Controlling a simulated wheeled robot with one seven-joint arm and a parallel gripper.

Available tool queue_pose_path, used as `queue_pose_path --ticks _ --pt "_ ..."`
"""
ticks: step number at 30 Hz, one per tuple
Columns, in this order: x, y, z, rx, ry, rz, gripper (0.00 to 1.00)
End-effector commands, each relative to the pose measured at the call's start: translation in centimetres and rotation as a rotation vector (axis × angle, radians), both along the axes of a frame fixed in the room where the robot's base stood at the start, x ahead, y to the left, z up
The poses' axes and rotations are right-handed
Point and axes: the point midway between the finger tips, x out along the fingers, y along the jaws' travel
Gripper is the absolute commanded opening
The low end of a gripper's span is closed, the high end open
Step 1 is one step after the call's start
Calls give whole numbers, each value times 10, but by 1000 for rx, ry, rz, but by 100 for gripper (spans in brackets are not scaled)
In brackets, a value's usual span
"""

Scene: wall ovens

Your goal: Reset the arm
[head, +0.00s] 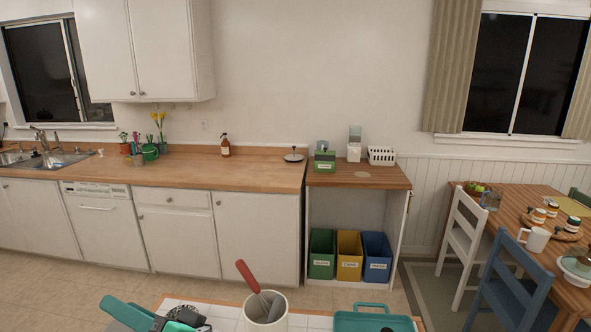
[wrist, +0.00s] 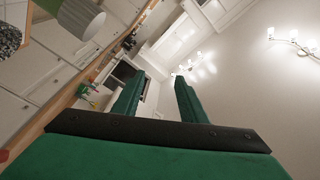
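My gripper (wrist: 159,82) shows in the wrist view as two green fingers on a black bar. The fingers stand apart with nothing between them, so it is open and empty. Past the fingers the wrist view is tilted and shows upper walls, cabinets and lamps, so the gripper points away from the worktops.
A white crock (head: 266,316) with a red-handled utensil and a teal box (head: 374,321) stand on the near tiled counter. A wooden counter (head: 190,170) runs along the wall. Three bins stand below the shelf. Chairs and a dining table (head: 515,215) are at right. Floor between is clear.

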Motion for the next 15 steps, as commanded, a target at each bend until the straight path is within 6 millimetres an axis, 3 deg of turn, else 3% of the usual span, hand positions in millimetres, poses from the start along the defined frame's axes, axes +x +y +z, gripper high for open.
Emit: queue_pose_path --ticks 8,15 --pt "27 -28 -20 148 7 -189 39" --pt "41 -55 -54 216 16 -363 39"
